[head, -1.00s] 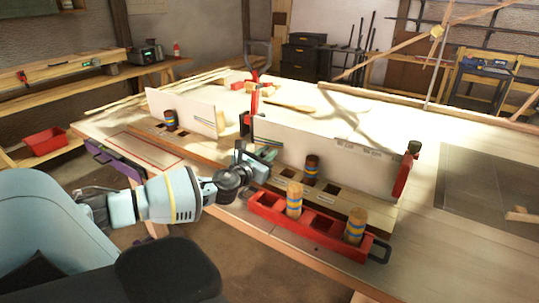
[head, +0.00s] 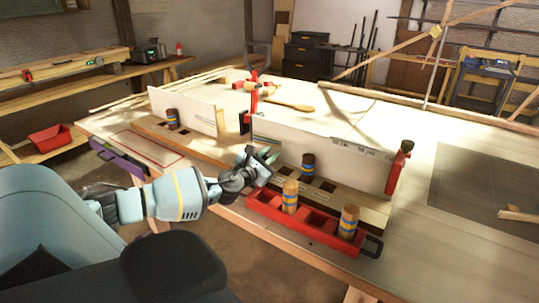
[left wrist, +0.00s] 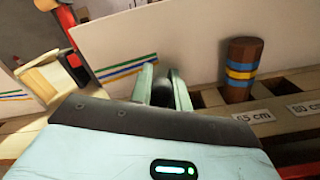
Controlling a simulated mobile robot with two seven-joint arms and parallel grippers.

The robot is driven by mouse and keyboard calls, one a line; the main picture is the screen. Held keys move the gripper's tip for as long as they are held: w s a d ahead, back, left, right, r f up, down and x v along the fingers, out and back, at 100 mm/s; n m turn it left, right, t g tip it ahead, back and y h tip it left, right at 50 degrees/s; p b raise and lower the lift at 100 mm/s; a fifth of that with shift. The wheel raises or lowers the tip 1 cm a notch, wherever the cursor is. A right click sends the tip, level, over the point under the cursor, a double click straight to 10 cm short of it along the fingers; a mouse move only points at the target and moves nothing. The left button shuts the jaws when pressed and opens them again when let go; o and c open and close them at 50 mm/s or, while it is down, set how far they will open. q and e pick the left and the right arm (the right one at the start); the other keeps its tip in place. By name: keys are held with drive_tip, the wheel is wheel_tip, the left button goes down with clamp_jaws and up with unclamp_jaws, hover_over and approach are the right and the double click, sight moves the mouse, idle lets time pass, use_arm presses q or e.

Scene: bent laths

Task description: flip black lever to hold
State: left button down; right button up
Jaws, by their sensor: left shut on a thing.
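My left gripper (head: 266,157) is at the left end of the long slotted wooden rail, in front of the right-hand white panel. In the left wrist view its two pale fingers (left wrist: 163,72) are close together around a dark thing that looks like the black lever (left wrist: 166,88). Most of the lever is hidden by the fingers and the gripper body, and I cannot read its setting. In the head view the gripper covers it. My right gripper is not in view.
A dark striped peg (head: 308,166) stands in the rail right of the gripper, and it shows in the left wrist view (left wrist: 241,70). A red tray (head: 262,207) with two striped pegs lies in front. The white panel (head: 330,150) stands close behind.

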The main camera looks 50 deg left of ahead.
use_arm(q)
drive_tip(key=shift+f, duration=0.1)
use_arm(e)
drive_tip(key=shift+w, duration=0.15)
use_arm(q)
drive_tip(key=c, duration=1.3)
unclamp_jaws()
drive_tip(key=shift+c, duration=0.2)
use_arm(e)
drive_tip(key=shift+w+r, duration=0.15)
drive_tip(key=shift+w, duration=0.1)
use_arm(q)
drive_tip(key=shift+p+v, duration=0.4)
drive_tip(key=shift+v, duration=3.5)
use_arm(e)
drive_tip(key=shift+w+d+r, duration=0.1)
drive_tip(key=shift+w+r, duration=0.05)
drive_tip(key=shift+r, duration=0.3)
